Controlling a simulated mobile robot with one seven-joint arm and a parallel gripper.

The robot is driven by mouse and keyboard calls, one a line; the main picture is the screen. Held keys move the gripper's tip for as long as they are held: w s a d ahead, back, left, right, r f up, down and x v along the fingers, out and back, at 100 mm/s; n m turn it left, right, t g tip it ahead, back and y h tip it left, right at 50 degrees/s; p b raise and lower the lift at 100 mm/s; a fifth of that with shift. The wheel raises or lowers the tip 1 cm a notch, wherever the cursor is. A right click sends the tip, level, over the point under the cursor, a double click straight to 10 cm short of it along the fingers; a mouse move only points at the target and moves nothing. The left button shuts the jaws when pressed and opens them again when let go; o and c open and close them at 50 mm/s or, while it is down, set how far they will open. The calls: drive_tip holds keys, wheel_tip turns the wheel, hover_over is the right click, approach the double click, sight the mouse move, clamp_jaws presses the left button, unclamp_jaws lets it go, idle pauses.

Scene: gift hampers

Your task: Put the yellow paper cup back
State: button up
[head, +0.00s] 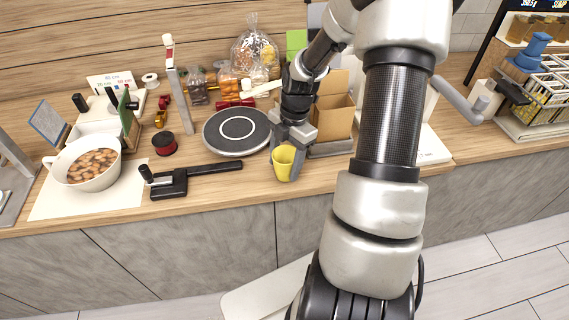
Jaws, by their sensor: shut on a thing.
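The yellow paper cup (284,165) is near the counter's front edge, in the middle of the head view. My gripper (291,150) comes down from above and is shut on the cup, with its fingers at the cup's sides. The cup looks roughly upright with its opening visible. I cannot tell whether its base touches the counter or hangs just above it. My arm hides part of the counter to the right.
A round grey turntable (236,132) is left of the cup. A black tool (190,180) and a white bowl (88,164) of brown pieces are further left. A wire rack (545,95) is at far right.

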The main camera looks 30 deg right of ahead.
drive_tip(key=shift+f, duration=0.35)
drive_tip(key=o, duration=1.2)
drive_tip(key=r, duration=0.4)
drive_tip(key=d+r, duration=0.1)
drive_tip(key=r, duration=0.3)
drive_tip(key=d+r, duration=0.1)
drive_tip(key=r, duration=0.3)
drive_tip(key=shift+w+r+p, duration=0.1)
drive_tip(key=shift+w+p, duration=0.1)
drive_tip(key=shift+p, duration=0.1)
